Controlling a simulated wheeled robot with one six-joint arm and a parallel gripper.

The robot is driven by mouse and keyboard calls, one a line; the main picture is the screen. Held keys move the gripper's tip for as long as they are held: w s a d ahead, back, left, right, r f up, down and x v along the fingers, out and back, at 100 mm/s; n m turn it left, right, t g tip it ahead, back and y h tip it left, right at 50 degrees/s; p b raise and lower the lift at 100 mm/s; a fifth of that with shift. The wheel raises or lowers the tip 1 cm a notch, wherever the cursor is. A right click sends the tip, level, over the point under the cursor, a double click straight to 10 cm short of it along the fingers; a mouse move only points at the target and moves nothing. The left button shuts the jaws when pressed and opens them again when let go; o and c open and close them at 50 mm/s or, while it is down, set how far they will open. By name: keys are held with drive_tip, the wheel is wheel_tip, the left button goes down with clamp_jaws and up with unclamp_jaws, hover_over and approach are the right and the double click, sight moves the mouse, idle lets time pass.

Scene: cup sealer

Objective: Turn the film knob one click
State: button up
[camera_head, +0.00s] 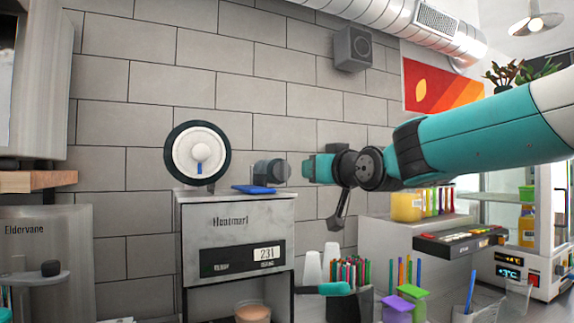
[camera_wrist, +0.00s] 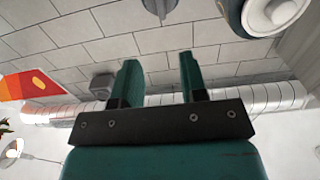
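The cup sealer (camera_head: 237,225) is a grey box with a dark display panel showing 231. A round white film disc (camera_head: 185,150) with a dark rim and a blue mark stands on top. To its right is a dark grey knob (camera_head: 268,172), which I take for the film knob. My gripper (camera_head: 306,168) is level with the knob, just right of it, with a small gap. In the wrist view, the fingers (camera_wrist: 158,62) are apart and empty. The ridged knob (camera_wrist: 155,8) is beyond them at the top edge, partly cut off; the disc (camera_wrist: 276,14) is beside it.
A blue item (camera_head: 253,190) lies on the sealer's top below the knob. Right of the sealer are white cups (camera_head: 313,268), pens (camera_head: 348,271) and a yellow container (camera_head: 407,206). A filled cup (camera_head: 252,312) sits under the sealer. The tiled wall is close behind.

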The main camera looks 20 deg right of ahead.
sight(286, 169)
drive_tip(key=w+a+p, duration=0.1)
drive_tip(key=w+p, duration=0.1)
drive_tip(key=w, duration=0.2)
drive_tip(key=w+a+p, duration=0.1)
drive_tip(key=w+p, duration=0.1)
drive_tip(key=w, duration=0.3)
drive_tip(key=w+a+p, duration=0.1)
drive_tip(key=w+p, duration=0.1)
drive_tip(key=w, duration=0.2)
drive_tip(key=shift+w+r+p, duration=0.1)
drive_tip(key=shift+w+p, duration=0.15)
drive_tip(key=shift+p, duration=0.05)
drive_tip(key=shift+w, duration=0.5)
clamp_jaws()
